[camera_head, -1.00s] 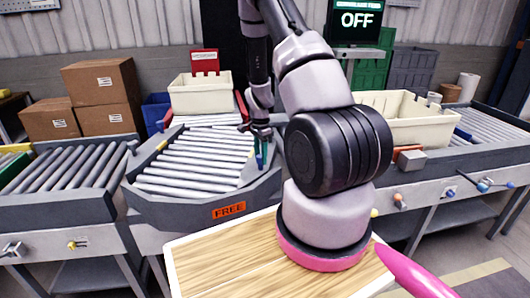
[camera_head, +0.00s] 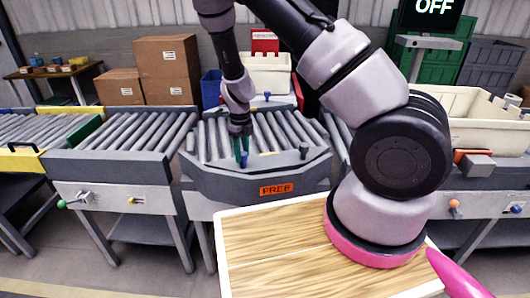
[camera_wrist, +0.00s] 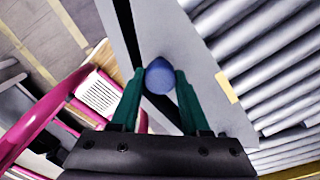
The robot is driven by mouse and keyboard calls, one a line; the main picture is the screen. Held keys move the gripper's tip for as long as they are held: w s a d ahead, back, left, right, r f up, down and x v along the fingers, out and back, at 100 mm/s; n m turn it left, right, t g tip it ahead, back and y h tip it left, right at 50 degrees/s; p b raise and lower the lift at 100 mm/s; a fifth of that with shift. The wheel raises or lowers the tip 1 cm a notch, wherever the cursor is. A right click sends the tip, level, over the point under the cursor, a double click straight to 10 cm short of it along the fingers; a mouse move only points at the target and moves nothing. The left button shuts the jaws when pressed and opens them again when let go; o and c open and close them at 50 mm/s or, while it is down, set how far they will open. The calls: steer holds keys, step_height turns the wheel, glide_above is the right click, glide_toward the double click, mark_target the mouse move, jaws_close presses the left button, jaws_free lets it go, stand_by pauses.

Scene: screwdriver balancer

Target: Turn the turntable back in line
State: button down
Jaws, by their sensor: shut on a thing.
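The turntable (camera_head: 283,130) is a roller deck set in a grey base between two conveyors. My gripper (camera_head: 242,157) is down at the near left part of the deck. In the wrist view, my gripper (camera_wrist: 158,88) has its green fingers shut on a rounded blue knob (camera_wrist: 160,76) standing on the grey rim. The orange sign (camera_head: 276,189) on the base reads FREE.
A cream bin (camera_head: 266,74) stands behind the turntable. Another cream bin (camera_head: 485,125) is on the right conveyor, partly behind my arm. Cardboard boxes (camera_head: 167,72) stand behind the left conveyor. A wooden-topped surface (camera_head: 270,250) is in front of me.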

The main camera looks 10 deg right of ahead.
steer(key=w+a+m, duration=0.1)
steer(key=a, duration=0.1)
steer(key=w+a+m, duration=0.1)
steer(key=a, duration=0.1)
steer(key=w+a, duration=0.2)
steer(key=a, duration=0.1)
steer(key=shift+m, duration=0.4)
steer(key=shift+w+a, duration=0.2)
steer(key=shift+a, duration=0.05)
steer(key=shift+a, duration=0.1)
steer(key=shift+c, duration=1.9)
jaws_free()
steer(key=shift+w+a, duration=0.1)
steer(key=shift+w, duration=0.05)
steer(key=shift+r, duration=0.15)
step_height(320, 180, up, 10)
steer(key=shift+r, duration=0.25)
